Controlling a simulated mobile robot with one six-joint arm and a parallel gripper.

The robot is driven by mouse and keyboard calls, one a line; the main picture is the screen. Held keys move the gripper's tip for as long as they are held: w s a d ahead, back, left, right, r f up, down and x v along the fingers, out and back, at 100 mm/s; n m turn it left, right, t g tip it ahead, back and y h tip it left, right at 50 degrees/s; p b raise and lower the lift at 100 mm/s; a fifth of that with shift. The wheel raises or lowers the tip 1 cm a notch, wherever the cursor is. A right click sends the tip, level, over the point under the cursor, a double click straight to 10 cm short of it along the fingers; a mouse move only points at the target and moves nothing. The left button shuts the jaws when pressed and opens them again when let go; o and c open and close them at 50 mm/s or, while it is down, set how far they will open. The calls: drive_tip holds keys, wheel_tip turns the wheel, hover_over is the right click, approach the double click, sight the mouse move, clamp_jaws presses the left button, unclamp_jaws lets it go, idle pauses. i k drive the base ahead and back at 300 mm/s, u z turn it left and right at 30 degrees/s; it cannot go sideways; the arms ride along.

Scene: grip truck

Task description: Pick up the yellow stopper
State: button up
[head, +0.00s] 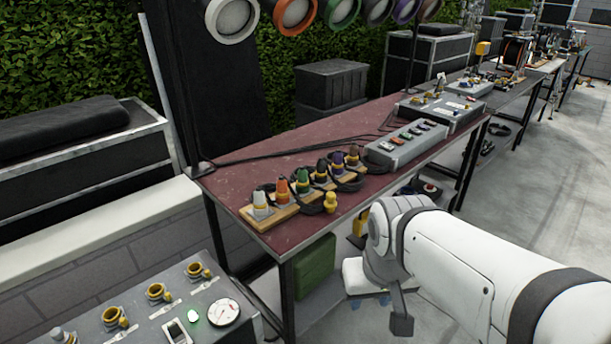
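A small yellow stopper (331,202) stands upright near the front edge of the dark red table (232,187), just right of a wooden board (287,213).
A grey switch box (407,142) lies behind the plugs, with black cables across the table. A grey panel (150,312) with yellow rings and a gauge stands at the lower left. A green box (315,266) sits under the table. Open floor lies to the right.

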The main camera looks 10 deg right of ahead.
sight(330, 204)
drive_tip(key=z, duration=0.05)
drive_tip(key=i, duration=1)
drive_tip(key=u, duration=0.05)
